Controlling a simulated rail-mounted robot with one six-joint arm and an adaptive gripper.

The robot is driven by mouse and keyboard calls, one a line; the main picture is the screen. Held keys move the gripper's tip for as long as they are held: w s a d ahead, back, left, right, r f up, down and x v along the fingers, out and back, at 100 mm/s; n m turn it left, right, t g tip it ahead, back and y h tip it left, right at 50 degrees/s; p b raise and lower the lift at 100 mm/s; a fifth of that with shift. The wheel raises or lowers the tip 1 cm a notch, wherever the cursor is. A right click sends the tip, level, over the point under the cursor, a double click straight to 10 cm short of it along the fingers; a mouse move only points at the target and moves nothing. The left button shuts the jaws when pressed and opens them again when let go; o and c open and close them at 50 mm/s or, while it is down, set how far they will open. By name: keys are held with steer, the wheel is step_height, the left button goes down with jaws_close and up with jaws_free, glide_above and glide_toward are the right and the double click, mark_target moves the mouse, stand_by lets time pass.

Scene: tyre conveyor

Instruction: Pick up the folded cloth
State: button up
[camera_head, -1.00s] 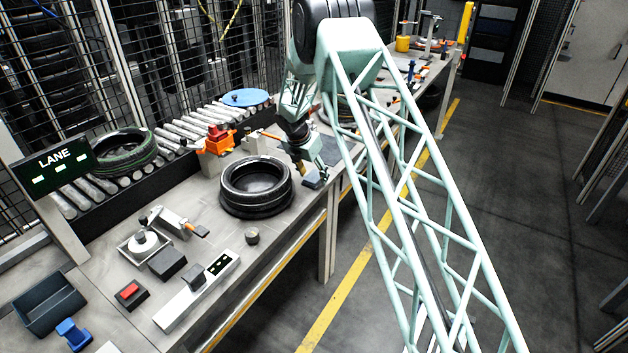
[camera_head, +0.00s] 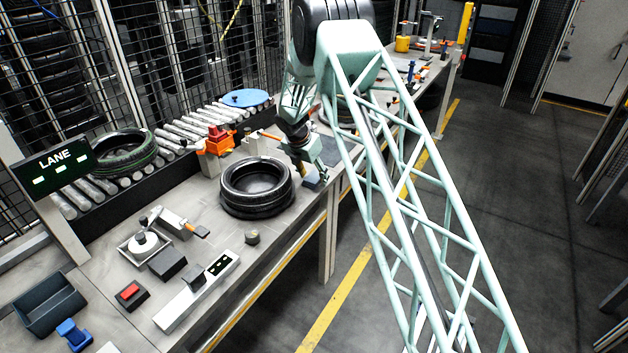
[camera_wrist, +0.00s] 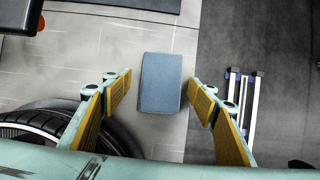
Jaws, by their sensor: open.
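The folded cloth (camera_wrist: 160,84) is a blue-grey rectangle lying flat on the bench top. In the wrist view it sits between and slightly beyond the two yellow-padded fingers of my gripper (camera_wrist: 160,90), with a gap on each side. My gripper is open and empty above it. In the head view the cloth (camera_head: 314,181) shows in part at the bench's front edge, beside the gripper (camera_head: 315,172), which hides some of it.
A black tyre (camera_head: 256,187) lies on the bench left of my gripper; its edge also shows in the wrist view (camera_wrist: 45,125). An orange-red device (camera_head: 217,138) stands behind it. The bench's front edge is close to the cloth, with floor beyond.

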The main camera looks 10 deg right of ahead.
mark_target(316, 175)
stand_by(0.4)
steer(key=c, duration=0.9)
steer(key=shift+r, duration=0.15)
steer(key=shift+c, duration=0.2)
steer(key=shift+r+p, duration=0.3)
steer(key=shift+r, duration=1.6)
steer(key=s+a+r, duration=0.1)
steer(key=s+a, duration=0.1)
steer(key=s, duration=1.3)
steer(key=shift+s+a+r, duration=0.2)
steer(key=shift+s+a, duration=0.1)
steer(key=shift+s, duration=0.05)
steer(key=shift+o, duration=0.5)
steer(key=shift+d, duration=0.1)
